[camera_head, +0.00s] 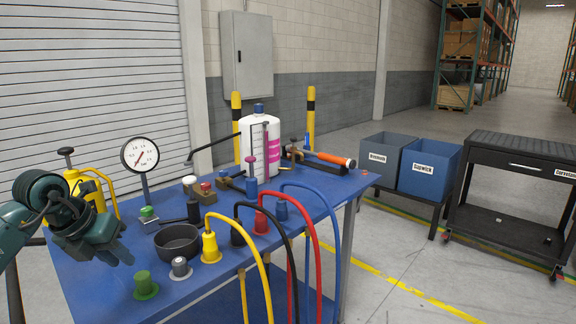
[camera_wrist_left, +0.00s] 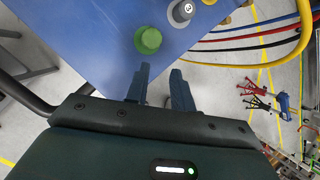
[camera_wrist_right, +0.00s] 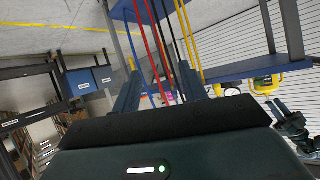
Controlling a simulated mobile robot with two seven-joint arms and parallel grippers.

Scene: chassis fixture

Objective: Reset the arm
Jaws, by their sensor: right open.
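My left arm comes in from the left in the head view. Its gripper (camera_head: 118,252) is over the near left part of the blue table (camera_head: 95,285), left of a dark round bowl (camera_head: 178,242). In the left wrist view the two fingers (camera_wrist_left: 160,78) stand apart with nothing between them, near the table edge and a green knob (camera_wrist_left: 148,40). My right gripper is out of the head view.
The table carries a pressure gauge (camera_head: 140,155), a white bottle (camera_head: 259,145), and yellow, black, red and blue hoses looping over the front edge.

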